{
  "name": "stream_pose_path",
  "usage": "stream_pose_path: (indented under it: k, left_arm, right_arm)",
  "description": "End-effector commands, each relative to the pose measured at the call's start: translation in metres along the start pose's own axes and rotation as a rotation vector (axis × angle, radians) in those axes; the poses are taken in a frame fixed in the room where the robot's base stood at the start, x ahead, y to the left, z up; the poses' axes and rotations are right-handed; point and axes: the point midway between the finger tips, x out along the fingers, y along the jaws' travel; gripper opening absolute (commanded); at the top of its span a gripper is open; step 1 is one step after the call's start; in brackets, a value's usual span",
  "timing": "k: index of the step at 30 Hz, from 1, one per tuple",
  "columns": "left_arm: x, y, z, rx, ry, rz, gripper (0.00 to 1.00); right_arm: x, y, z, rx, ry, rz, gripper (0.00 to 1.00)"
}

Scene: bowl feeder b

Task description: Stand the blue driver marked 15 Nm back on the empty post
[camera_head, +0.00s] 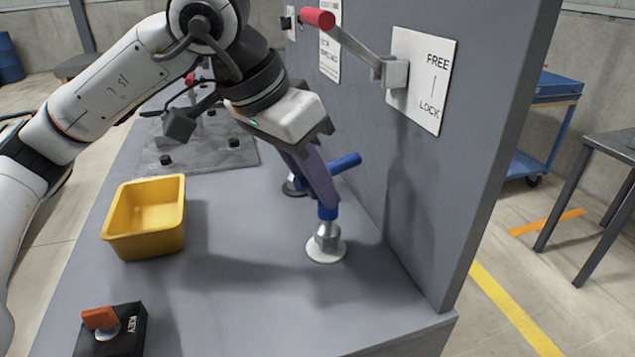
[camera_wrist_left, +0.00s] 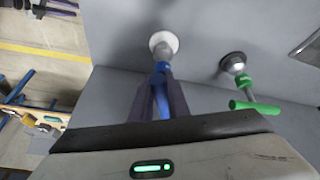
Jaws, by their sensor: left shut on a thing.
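The blue driver (camera_head: 345,164) has a T-shaped handle and a blue shaft above a grey metal lower end. My left gripper (camera_head: 321,196) is shut on its shaft, with the fingers pointing down. Its lower end is at the white round base (camera_head: 321,257) on the bench; I cannot tell if it is fully seated on a post there. The wrist view also shows the blue driver (camera_wrist_left: 161,68) between the fingers, above the white base (camera_wrist_left: 163,39). No 15 Nm mark is readable. My right gripper is out of view.
A green driver (camera_wrist_left: 256,106) stands on a dark base (camera_wrist_left: 233,60) beside it. A grey upright panel (camera_head: 400,190) with a red-handled lever (camera_head: 318,18) rises close to the right.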

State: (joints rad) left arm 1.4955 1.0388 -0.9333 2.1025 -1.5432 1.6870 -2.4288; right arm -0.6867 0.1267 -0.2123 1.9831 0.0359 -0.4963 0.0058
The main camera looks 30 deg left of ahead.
Motion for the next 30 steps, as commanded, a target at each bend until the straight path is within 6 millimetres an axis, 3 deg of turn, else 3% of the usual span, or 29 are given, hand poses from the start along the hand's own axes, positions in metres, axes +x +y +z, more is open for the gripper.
stream_pose_path:
  k: [30]
  left_arm:
    - [0.0065,-0.0006,0.0027,0.000,0.004,0.000,0.00]
  right_arm:
    - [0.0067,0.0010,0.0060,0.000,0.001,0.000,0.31]
